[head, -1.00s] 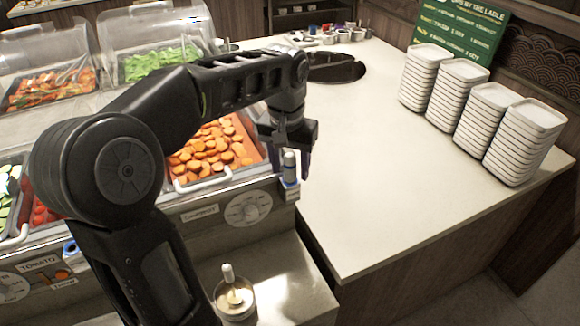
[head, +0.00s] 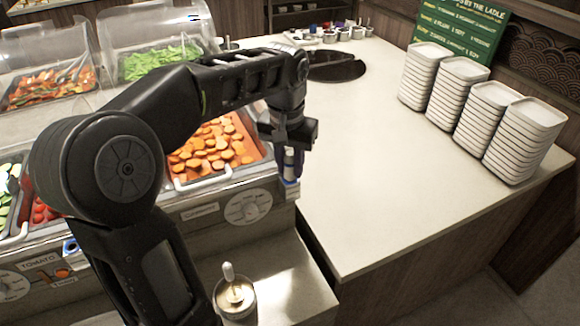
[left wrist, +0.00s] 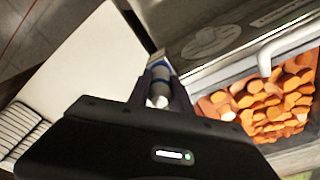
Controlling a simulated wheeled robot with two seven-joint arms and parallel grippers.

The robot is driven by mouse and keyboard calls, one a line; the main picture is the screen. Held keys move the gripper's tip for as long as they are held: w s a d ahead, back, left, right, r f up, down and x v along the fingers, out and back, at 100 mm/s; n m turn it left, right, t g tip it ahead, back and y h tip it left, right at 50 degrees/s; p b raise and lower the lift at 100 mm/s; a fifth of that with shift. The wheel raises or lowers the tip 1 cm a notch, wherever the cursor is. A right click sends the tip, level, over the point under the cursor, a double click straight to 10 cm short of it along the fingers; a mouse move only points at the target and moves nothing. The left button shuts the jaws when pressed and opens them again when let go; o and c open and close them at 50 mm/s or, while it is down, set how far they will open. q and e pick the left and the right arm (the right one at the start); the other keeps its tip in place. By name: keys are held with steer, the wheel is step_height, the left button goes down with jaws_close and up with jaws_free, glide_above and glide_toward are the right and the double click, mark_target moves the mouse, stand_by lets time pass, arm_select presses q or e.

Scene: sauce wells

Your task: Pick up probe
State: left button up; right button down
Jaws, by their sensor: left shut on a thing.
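The probe (head: 289,158) is a small upright piece with a pale grey and blue body, at the right front corner of the food counter by the carrot pan. In the left wrist view the probe (left wrist: 160,88) shows its rounded pale tip between my fingers. My left gripper (head: 291,165) reaches down over it and is shut on it. The fingers also show in the left wrist view (left wrist: 160,92). A blue and white holder (head: 290,189) is just below the probe; I cannot tell whether the probe still sits in it. My right gripper is in neither view.
The carrot pan (head: 213,150) with a white handle is left of the gripper. A cup with a white-handled tool (head: 235,297) stands on the lower ledge. Stacks of white plates (head: 525,138) stand at right. The pale counter (head: 390,170) between is mostly clear.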

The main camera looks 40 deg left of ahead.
mark_target(291, 152)
arm_select(q)
jaws_close()
steer(key=shift+r, duration=0.1)
steer(key=shift+r, duration=0.3)
step_height(291, 152, up, 4)
steer(key=shift+r, duration=0.1)
step_height(291, 152, up, 5)
steer(key=p, duration=0.3)
steer(key=shift+r+p, duration=0.1)
steer(key=shift+p, duration=0.25)
